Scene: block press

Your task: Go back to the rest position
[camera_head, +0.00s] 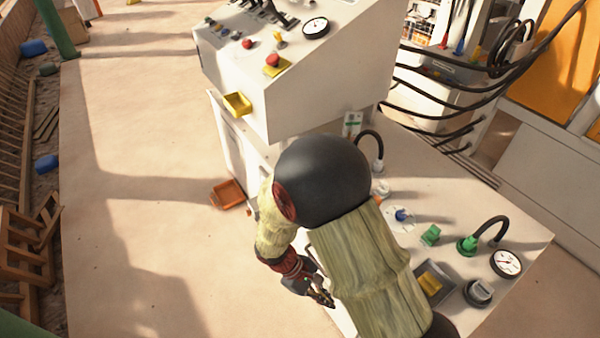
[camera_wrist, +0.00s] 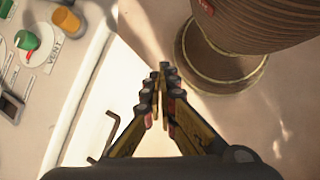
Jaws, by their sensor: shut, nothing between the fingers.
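My gripper (camera_head: 322,296) is at the end of my arm, low in the middle of the head view, beside the left edge of the white control bench (camera_head: 515,232). In the wrist view my gripper (camera_wrist: 163,80) has its fingers together with nothing between them. It points down past the bench edge, above the pale floor. My arm hides part of the bench in the head view.
A white console (camera_head: 300,80) with a red button (camera_head: 272,60) and gauge (camera_head: 316,27) stands behind. The bench carries a green knob (camera_head: 431,235), black hoses and a dial (camera_head: 506,263). An orange tray (camera_head: 228,194) is at the console's foot.

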